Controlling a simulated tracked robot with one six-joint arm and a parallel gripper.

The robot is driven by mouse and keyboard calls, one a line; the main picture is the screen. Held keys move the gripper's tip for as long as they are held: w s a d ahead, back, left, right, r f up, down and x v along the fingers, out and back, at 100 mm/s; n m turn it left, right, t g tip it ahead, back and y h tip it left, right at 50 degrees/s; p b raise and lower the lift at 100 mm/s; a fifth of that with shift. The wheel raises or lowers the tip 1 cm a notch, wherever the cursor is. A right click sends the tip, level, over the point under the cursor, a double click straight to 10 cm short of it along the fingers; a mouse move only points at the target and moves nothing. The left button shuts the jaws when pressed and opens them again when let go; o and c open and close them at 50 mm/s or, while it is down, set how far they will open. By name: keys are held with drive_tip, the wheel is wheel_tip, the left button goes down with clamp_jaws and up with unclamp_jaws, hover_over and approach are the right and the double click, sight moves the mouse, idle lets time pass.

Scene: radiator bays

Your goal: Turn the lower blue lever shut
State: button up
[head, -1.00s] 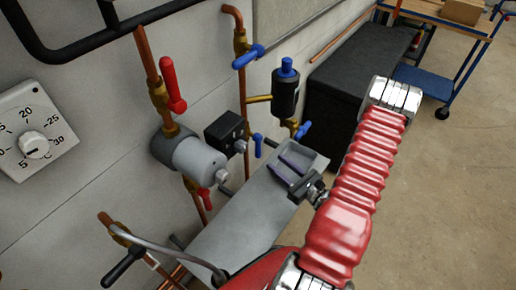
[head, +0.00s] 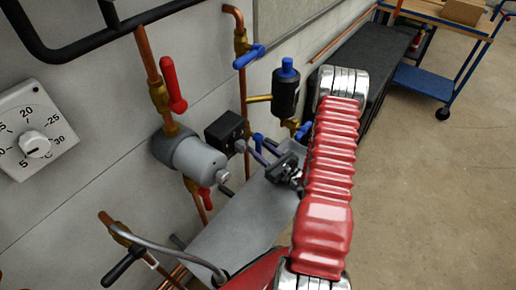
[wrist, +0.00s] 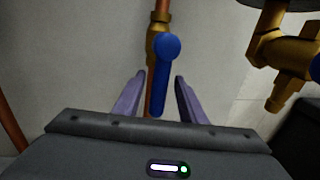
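The lower blue lever (head: 258,138) is on a copper pipe beside the black box, partly hidden by my gripper in the head view. In the wrist view the blue lever (wrist: 166,75) hangs down from a brass valve (wrist: 157,25), in front of the pipe. My gripper (wrist: 155,88) is open, with one purple finger on each side of the lever and a visible gap to both. In the head view my gripper (head: 258,152) is just below and in front of the lever.
An upper blue lever (head: 248,57) is higher on the same pipe. A black cylinder with a blue cap (head: 286,88) and another blue lever (head: 303,130) are close on the right. A black box (head: 224,130) and grey cylinder (head: 198,158) are on the left.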

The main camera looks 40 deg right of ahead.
drive_tip(key=shift+w, duration=0.2)
clamp_jaws()
idle(0.4)
